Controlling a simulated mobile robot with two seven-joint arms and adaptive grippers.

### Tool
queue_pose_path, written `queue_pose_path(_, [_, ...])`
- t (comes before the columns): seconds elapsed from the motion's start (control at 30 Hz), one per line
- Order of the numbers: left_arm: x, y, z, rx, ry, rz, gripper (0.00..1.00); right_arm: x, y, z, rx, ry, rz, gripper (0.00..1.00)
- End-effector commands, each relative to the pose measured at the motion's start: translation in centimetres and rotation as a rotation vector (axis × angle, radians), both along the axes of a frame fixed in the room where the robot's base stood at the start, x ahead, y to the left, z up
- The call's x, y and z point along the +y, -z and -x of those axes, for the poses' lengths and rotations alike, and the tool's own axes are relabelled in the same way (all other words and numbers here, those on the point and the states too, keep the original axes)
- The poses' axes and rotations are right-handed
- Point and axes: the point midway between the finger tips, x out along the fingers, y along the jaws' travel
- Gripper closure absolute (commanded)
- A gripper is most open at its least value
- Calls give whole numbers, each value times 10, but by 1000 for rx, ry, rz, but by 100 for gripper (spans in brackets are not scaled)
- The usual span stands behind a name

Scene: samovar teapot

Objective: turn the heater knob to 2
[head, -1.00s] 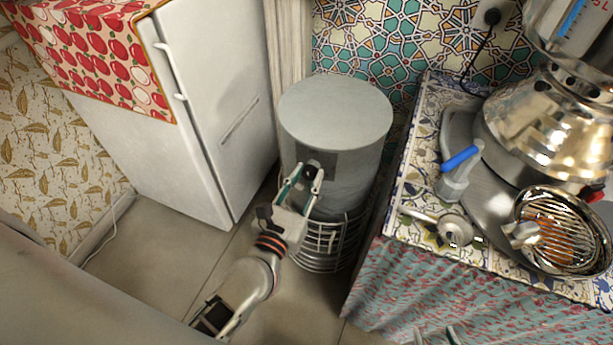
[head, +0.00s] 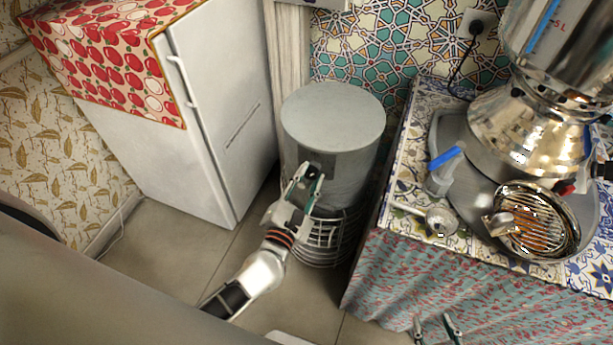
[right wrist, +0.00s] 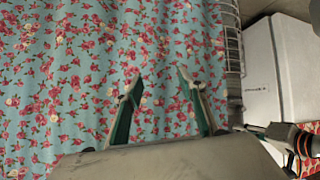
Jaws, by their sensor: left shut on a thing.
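The heater (head: 350,170) is a grey cylinder with a wire guard around its lower part, standing on the floor in the head view. Its small dark knob (head: 312,171) is on a dark panel at the front. My left gripper (head: 307,178) is at this panel with its fingers closed on the knob, which they largely hide. Any numbers on the panel cannot be read. My right gripper (head: 437,325) is open and empty at the bottom edge of the head view. Its spread fingers also show in the right wrist view (right wrist: 160,100), before the floral cloth.
A white fridge (head: 215,120) stands left of the heater. Bare floor lies in front.

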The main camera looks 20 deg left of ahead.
Motion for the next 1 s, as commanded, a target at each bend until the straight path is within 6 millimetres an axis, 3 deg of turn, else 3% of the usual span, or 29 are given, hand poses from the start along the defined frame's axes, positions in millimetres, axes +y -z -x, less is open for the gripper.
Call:
queue_pose_path(0.03, [0, -8, -2, -10, 1, -46, 95, 1, -10, -4, -12, 1, -5, 60])
queue_pose_path(0.3, [-1, -6, -2, -17, 0, -301, 95, 6, -32, -11, -34, 1, -31, 60])
queue_pose_path(0.67, [-2, -3, -1, -25, -1, -630, 95, 14, -40, 3, -5, -3, -54, 60])
queue_pose_path(1.0, [-3, 0, -1, -31, 1, -850, 95, 15, -49, 3, -5, 2, -62, 60])
